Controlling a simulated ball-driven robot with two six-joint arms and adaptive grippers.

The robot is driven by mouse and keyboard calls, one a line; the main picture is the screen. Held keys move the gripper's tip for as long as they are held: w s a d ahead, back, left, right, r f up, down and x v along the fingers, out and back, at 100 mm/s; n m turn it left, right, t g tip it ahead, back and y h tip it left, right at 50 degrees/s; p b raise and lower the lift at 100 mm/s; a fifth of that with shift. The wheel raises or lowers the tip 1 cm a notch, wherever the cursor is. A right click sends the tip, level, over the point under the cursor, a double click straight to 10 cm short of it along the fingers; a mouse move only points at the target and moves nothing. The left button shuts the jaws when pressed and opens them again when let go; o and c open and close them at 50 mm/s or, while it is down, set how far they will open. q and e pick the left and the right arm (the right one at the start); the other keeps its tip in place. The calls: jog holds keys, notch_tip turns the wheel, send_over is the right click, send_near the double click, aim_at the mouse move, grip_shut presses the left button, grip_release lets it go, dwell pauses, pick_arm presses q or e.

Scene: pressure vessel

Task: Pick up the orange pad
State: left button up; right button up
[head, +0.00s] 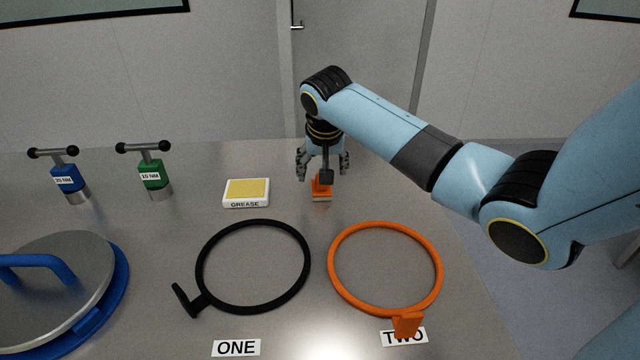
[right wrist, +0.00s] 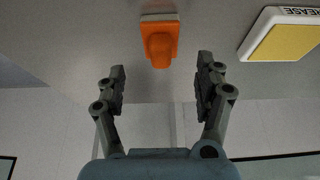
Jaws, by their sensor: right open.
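The orange pad (head: 321,188) stands on the metal table, an orange block with a raised grip on a pale base. In the right wrist view the orange pad (right wrist: 159,42) shows ahead of the fingertips, about midway between them and slightly beyond. My right gripper (head: 323,165) is above and around the far side of the pad in the head view, pointing down. In the right wrist view my right gripper (right wrist: 161,75) has its two fingers wide apart with nothing between them. My left gripper is not in view.
A white grease tray (head: 246,205) with a yellow top lies left of the pad. A black ring (head: 204,249) and an orange ring (head: 334,246) lie nearer. Blue (head: 66,179) and green (head: 151,175) T-handled tools and a round lid (head: 60,290) are at left.

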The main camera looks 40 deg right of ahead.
jog(key=x, duration=0.4)
jog(key=shift+s+a+f, duration=0.1)
jog(key=shift+s+a, duration=0.05)
jog(key=shift+a, duration=0.05)
jog(key=shift+f+b, duration=0.25)
jog(key=shift+b, duration=0.05)
jog(key=shift+c, duration=1.5)
jog(key=c, duration=0.7)
jog(key=shift+c, duration=1.2)
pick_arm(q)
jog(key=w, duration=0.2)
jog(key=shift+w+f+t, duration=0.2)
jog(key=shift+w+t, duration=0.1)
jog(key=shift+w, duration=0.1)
